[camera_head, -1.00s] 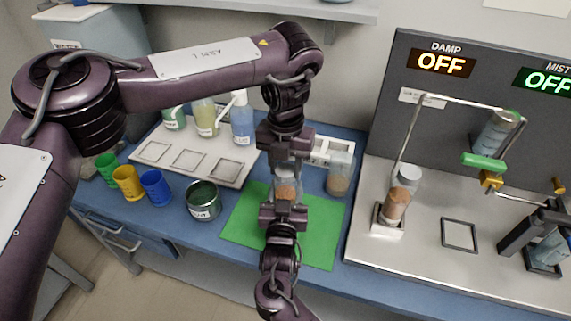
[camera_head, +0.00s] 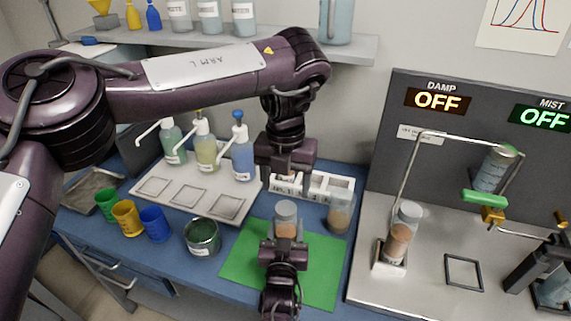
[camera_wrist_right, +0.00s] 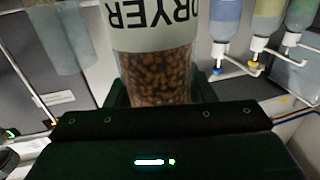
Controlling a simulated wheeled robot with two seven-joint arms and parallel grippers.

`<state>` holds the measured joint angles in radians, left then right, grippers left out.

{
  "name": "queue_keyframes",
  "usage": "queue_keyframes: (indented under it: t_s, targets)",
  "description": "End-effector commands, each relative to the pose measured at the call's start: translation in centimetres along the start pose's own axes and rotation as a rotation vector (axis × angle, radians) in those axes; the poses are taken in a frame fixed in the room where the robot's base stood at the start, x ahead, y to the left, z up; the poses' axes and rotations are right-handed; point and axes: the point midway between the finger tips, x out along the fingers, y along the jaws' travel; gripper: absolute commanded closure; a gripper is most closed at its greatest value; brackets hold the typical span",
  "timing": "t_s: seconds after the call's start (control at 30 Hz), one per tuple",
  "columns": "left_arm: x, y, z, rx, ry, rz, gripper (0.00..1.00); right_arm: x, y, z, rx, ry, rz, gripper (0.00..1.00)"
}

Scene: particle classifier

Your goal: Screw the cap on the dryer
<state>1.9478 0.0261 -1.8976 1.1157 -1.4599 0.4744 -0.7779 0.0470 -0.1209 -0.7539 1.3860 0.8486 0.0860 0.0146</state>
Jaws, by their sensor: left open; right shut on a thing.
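The dryer jar (camera_head: 286,229) stands upright over the green mat (camera_head: 240,255), with brown granules inside. In the right wrist view the jar (camera_wrist_right: 155,75) shows its DRYER label upside down. My right gripper (camera_head: 285,248) is shut on the jar's lower part. A pale grey top (camera_head: 286,208) shows on the jar; I cannot tell whether it is the cap or bare glass. My left gripper (camera_head: 287,182) is open and empty, just above and behind the jar, pointing down and apart from it.
A round tin (camera_head: 202,236), coloured cups (camera_head: 126,217) and pump bottles (camera_head: 242,158) are at left. The metal apparatus (camera_head: 425,275) with another jar (camera_head: 400,238) is at right.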

Motion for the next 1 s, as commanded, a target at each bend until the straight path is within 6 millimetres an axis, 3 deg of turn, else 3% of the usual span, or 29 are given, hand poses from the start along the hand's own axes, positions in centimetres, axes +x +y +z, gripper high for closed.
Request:
queue_keyframes:
  t_s: [0.1,0.3,0.67,0.7,0.9,1.0]
  targets:
    - [-2.6,0.0,0.1,0.001,-0.004,0.004,0.35,0.0,0.0,0.0,0.000,0.000,0.000,1.00]
    - [-5.2,0.0,0.1,0.000,-0.001,0.003,0.35,0.0,0.0,0.0,0.000,0.000,0.000,1.00]
    - [-5.8,0.0,0.0,0.000,0.001,0.000,0.35,0.0,0.0,0.0,0.000,0.000,0.000,1.00]
    - [-5.8,0.0,0.0,0.000,0.001,0.000,0.35,0.0,0.0,0.0,0.000,0.000,0.000,0.50]
    - [-5.8,0.0,0.0,0.000,0.001,0.000,0.35,0.0,0.0,0.0,0.000,0.000,0.000,0.25]
    - [-5.8,0.0,0.0,0.000,0.001,0.000,0.35,0.0,0.0,0.0,0.000,0.000,0.000,0.25]
